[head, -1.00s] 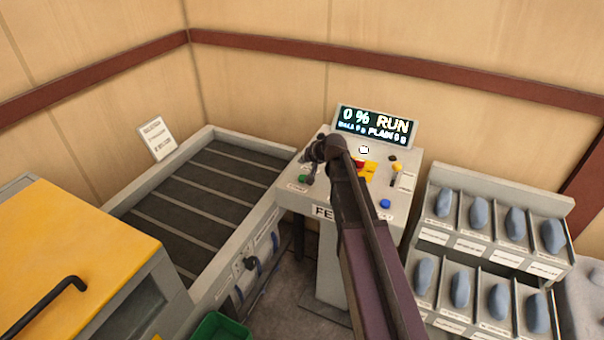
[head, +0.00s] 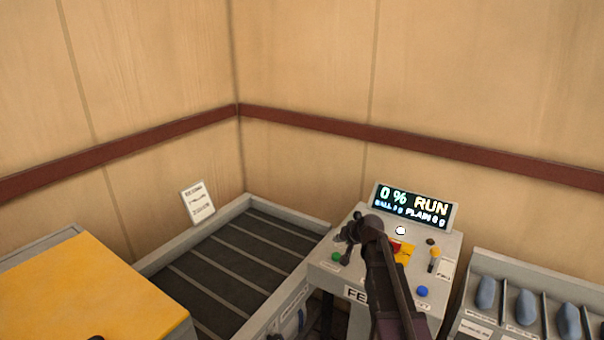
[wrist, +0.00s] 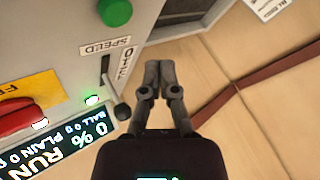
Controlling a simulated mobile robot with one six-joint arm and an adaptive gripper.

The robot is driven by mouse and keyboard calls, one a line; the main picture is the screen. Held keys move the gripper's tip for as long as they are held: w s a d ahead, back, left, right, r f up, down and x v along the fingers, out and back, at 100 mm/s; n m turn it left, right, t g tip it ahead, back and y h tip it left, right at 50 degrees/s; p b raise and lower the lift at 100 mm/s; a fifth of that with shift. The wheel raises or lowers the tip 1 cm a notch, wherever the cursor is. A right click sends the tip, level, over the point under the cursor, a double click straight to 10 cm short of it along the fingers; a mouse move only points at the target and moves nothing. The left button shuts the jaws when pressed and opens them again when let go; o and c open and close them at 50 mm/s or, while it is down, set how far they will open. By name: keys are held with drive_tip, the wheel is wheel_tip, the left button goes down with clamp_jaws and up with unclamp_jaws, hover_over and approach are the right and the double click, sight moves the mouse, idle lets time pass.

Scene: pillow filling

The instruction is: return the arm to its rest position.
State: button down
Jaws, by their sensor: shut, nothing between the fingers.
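My gripper (head: 347,249) is over the left side of the control panel (head: 330,267) in the head view, with my arm reaching up from the bottom edge. In the wrist view my gripper (wrist: 158,66) has its two fingers together with nothing between them. The panel beside it (wrist: 68,40) shows a green button (wrist: 115,12), a SPEED label, a lever (wrist: 122,111) and a red button (wrist: 16,116). Whether the fingers touch the panel cannot be told. The display (head: 414,206) reads 0 % RUN.
A slatted conveyor bed (head: 225,262) lies left of the panel. A yellow-topped cabinet (head: 85,295) stands at the lower left. A rack with blue-grey pieces (head: 480,258) stands at the right. Wood-panelled walls close the corner behind.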

drive_tip(key=s+f+n+g+h, duration=0.1)
drive_tip(key=s+f+g+h, duration=0.1)
drive_tip(key=s, duration=1.2)
drive_tip(key=s+f+n+g+h, duration=0.2)
drive_tip(key=s+f+g, duration=0.2)
drive_tip(key=s, duration=1)
drive_tip(key=shift+f+g+b, duration=0.2)
drive_tip(key=shift+g+b, duration=0.25)
drive_tip(key=shift+g, duration=0.45)
drive_tip(key=shift+r, duration=0.1)
wheel_tip(320, 180, up, 5)
drive_tip(key=p, duration=0.5)
